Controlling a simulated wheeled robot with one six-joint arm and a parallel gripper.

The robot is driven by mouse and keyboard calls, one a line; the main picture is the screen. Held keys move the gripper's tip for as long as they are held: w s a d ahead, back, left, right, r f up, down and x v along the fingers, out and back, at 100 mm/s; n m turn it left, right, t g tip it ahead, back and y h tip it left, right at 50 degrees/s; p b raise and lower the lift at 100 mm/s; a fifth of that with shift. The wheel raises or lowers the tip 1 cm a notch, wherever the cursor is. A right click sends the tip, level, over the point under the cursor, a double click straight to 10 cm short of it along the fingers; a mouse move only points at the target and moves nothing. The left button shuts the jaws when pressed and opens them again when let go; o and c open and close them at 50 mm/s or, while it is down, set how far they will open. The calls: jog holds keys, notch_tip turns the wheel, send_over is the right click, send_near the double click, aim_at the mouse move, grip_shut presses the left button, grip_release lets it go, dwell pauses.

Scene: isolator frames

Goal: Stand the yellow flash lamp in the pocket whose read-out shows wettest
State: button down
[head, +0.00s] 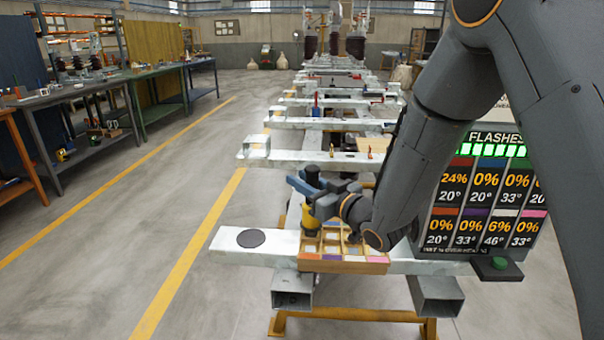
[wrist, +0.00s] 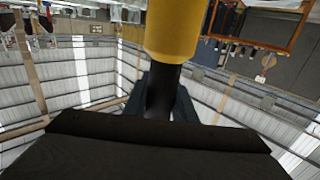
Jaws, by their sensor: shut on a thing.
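The yellow flash lamp (head: 309,221) is upright in the head view, yellow below and black above. My gripper (head: 312,188) is shut on its black part, which shows between the fingers in the wrist view (wrist: 163,92). The lamp's lower end is at the back left of the wooden pocket tray (head: 345,267); I cannot tell whether it is inside a pocket or just above. The tray's front has orange, purple, white and pink patches.
The tray sits on a pale beam (head: 225,246) with a dark round disc (head: 251,238) left of it. A green button (head: 500,263) is below the board. More beams stand behind. My arm covers part of the tray's right and the board.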

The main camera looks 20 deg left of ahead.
jog(key=c, duration=1.5)
grip_release()
jog(key=shift+o, duration=0.2)
jog(key=b+v, duration=0.1)
jog(key=v, duration=1.1)
